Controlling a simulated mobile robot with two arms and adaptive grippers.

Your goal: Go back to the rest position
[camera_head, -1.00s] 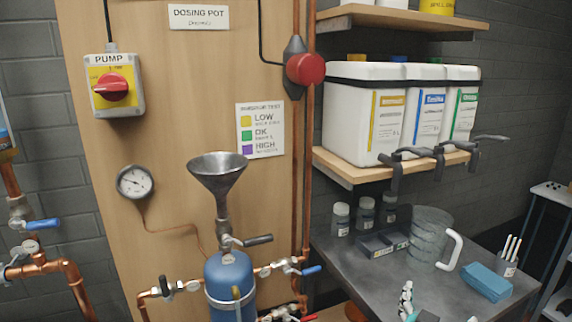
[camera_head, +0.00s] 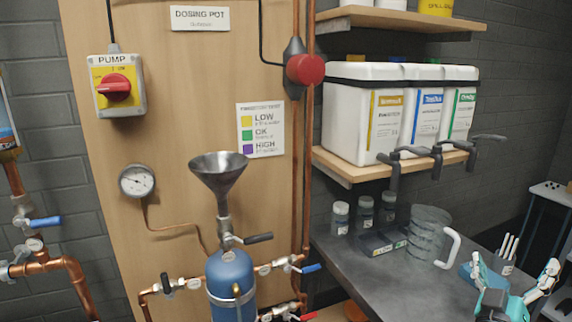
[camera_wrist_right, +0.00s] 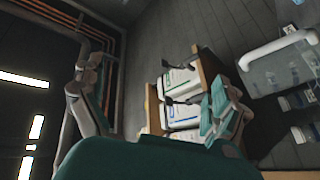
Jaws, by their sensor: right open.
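My right gripper (camera_head: 515,278) is at the lower right of the head view, teal and pale, with its two fingers spread wide and nothing between them. It is in front of the bench's right part and partly hides a blue block (camera_head: 467,272). In the right wrist view its open fingers (camera_wrist_right: 155,105) stand far apart, with white dosing containers showing between and behind them. My left gripper is not in the head view.
A clear jug (camera_head: 428,236) with a white handle stands on the grey bench (camera_head: 345,262), close left of my right gripper. A cup of white sticks (camera_head: 506,262) is just behind. White containers (camera_head: 362,115) with taps sit on the shelf above.

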